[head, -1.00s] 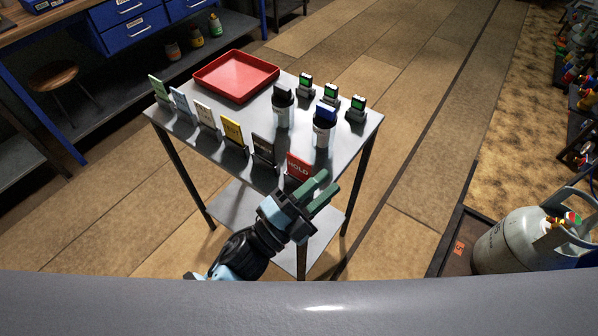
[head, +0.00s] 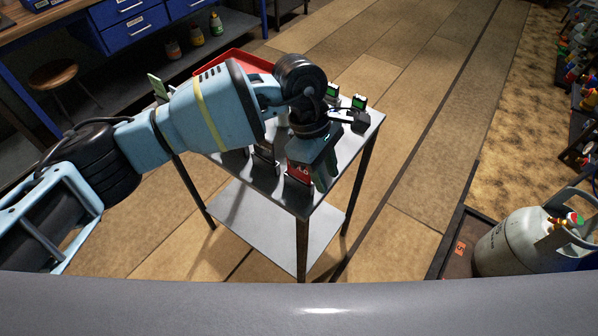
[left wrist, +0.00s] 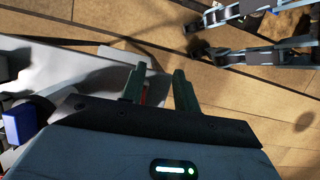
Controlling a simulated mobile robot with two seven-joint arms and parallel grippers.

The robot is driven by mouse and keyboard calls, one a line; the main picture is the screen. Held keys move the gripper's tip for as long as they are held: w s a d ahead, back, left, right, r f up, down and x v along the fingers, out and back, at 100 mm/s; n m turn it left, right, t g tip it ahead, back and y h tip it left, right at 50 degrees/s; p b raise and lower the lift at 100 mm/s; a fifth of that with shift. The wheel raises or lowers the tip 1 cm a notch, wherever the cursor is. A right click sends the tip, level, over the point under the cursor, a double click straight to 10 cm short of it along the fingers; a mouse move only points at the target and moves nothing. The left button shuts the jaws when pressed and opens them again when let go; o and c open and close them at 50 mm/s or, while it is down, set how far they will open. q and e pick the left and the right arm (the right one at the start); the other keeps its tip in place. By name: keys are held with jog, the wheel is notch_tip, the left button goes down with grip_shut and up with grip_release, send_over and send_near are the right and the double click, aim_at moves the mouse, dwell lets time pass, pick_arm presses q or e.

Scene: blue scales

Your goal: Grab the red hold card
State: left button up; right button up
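The red hold card (head: 297,173) stands in a dark holder at the near corner of the grey table (head: 318,200); my left gripper covers part of it. My left gripper (head: 322,178) points down right at the card, with its green fingers beside and over it. In the left wrist view the two fingers (left wrist: 160,90) are apart. A sliver of the red card (left wrist: 146,94) shows by the left finger there. I cannot tell whether the fingers touch the card. My right gripper is not in view.
A dark card holder (head: 265,160) stands just left of the red card. A gas cylinder (head: 510,248) stands at right.

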aim_at(299, 174)
pick_arm(q)
jog(key=w+a+r+y, duration=0.1)
jog(key=w+a+t+y, duration=0.1)
jog(key=w+a, duration=0.1)
jog(key=w+a+r+t+y, duration=0.1)
jog(key=w+a, duration=0.1)
jog(key=shift+w+a+r+m, duration=0.1)
jog(key=shift+r+m, duration=0.2)
jog(key=shift+r, duration=0.05)
jog(key=shift+f+p, duration=0.4)
jog(key=shift+f, duration=3.5)
grip_shut()
